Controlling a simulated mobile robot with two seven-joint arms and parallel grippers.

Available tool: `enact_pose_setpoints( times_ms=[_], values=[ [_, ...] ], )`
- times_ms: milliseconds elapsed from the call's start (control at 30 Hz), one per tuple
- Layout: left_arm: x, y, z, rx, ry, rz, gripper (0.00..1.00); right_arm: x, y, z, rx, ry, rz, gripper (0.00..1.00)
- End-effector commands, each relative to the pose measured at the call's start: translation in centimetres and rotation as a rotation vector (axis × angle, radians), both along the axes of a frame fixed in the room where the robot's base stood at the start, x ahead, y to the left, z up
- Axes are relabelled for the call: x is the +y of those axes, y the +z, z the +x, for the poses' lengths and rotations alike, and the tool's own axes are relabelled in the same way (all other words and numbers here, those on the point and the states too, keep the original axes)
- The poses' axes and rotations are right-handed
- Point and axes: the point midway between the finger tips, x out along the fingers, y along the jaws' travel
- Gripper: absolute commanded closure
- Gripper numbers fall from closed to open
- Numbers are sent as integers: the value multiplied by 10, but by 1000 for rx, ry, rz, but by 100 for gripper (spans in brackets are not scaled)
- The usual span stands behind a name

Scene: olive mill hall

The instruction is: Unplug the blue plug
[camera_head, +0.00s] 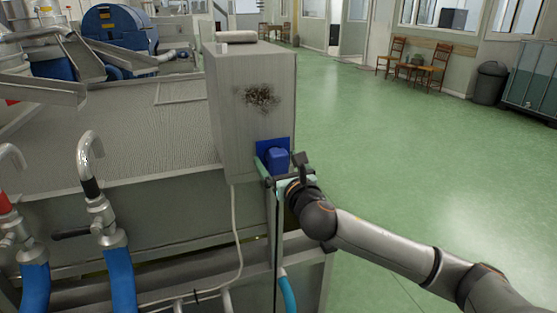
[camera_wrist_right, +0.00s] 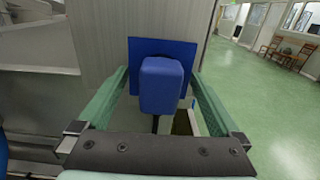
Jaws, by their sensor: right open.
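The blue plug (camera_head: 278,158) sits in a blue socket plate (camera_head: 267,148) low on the side of a tall grey metal cabinet (camera_head: 253,130). In the right wrist view the plug (camera_wrist_right: 162,85) stands out in front of its square blue plate (camera_wrist_right: 187,52). A cable hangs below the plug. My right gripper (camera_wrist_right: 158,88) is open, its green fingers on either side of the plug, with a visible gap on each side. In the head view my right gripper (camera_head: 273,168) is at the plug, partly hidden by the wrist. My left gripper is not in view.
Steel machinery with blue hoses (camera_head: 120,275) and valves fills the left. The green floor (camera_head: 410,150) to the right is open. Chairs (camera_head: 430,68) and a dark bin (camera_head: 489,82) stand far back.

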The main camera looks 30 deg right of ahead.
Motion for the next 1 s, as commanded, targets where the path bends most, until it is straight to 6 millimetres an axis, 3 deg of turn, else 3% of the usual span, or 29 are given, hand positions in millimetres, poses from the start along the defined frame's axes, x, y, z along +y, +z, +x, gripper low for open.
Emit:
enact_pose_setpoints(
  times_ms=[300, 1000],
  values=[
    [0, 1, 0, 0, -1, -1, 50, 0, 0, 0, 0, 0, 0, 2],
    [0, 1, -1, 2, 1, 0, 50, 0, 0, 0, -1, 0, 0, 81]
  ],
)
